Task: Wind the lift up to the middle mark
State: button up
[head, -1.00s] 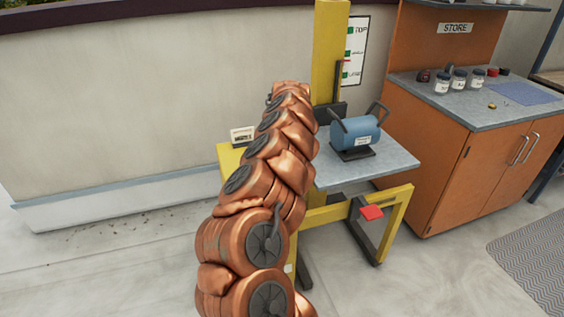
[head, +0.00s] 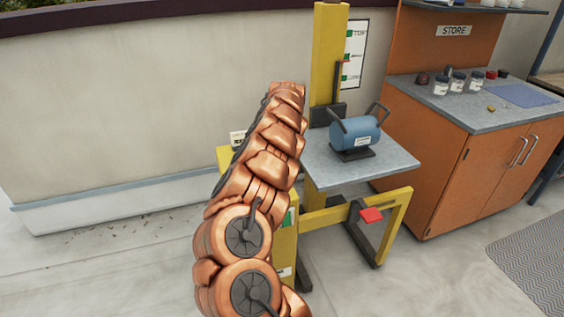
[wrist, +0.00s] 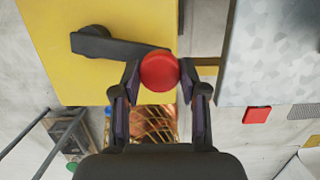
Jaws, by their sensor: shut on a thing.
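In the wrist view my gripper (wrist: 160,78) is shut on the red crank knob (wrist: 160,71). The dark crank arm (wrist: 120,46) runs left from the knob to its hub on the yellow lift frame (wrist: 60,20). In the head view my copper arm hides the crank and gripper. The lift's grey platform (head: 385,168) stands by the yellow mast (head: 326,55) and carries a blue motor-like unit (head: 354,131). The white mark board (head: 354,66) has TOP, middle and low green marks.
An orange STORE cabinet (head: 450,185) with jars (head: 458,82) on top stands to the right. A pale wall (head: 120,110) runs behind. Grey floor is open at front right.

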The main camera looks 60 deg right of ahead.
jog(key=shift+w+d+r, duration=0.1)
jog(key=shift+w+d, duration=0.3)
jog(key=shift+d, duration=0.3)
jog(key=shift+w+d+r, duration=0.1)
jog(key=shift+w+d, duration=0.35)
jog(key=shift+w, duration=0.05)
jog(key=o, duration=1.1)
jog(key=shift+w, duration=0.1)
jog(key=shift+o, duration=0.8)
jog(key=shift+a, duration=0.1)
notch_tip(320, 180, up, 8)
jog(key=p, duration=0.4)
